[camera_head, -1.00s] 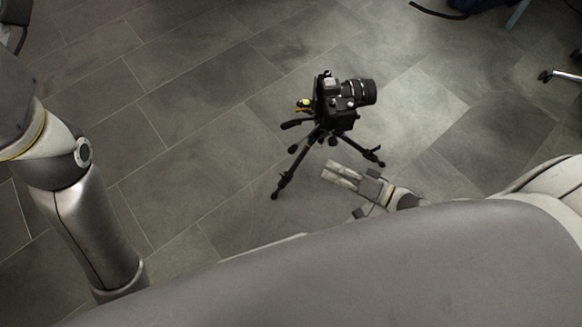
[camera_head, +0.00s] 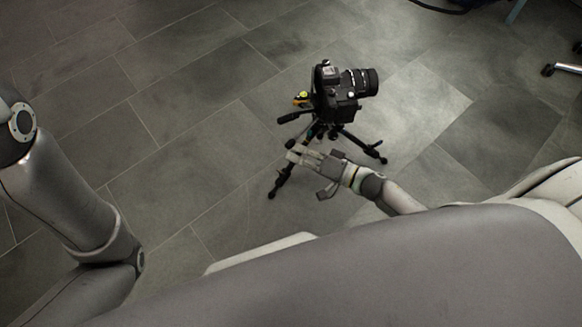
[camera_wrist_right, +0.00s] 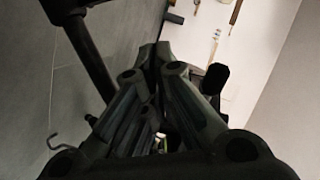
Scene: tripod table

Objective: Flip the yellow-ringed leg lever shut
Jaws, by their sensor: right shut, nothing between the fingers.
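A black tripod (camera_head: 346,134) stands on the floor with its legs spread and a black camera (camera_head: 333,98) on top. A small yellow part (camera_head: 301,98) shows beside the camera at upper left. My right gripper (camera_head: 292,154) is shut and empty, with its fingertips close to the near-left leg (camera_head: 281,182); I cannot tell whether they touch. In the right wrist view the closed fingers (camera_wrist_right: 157,62) point up the picture, beside a dark bar (camera_wrist_right: 90,45) at upper left. The yellow-ringed lever cannot be made out in either view. My left gripper is out of view.
The grey tiled floor (camera_head: 185,130) is clear around the tripod. A table or chair foot (camera_head: 562,68) shows at the far right edge. A dark cable (camera_head: 440,8) lies at the top. The tripod's far-right leg (camera_head: 366,149) reaches out behind my right gripper.

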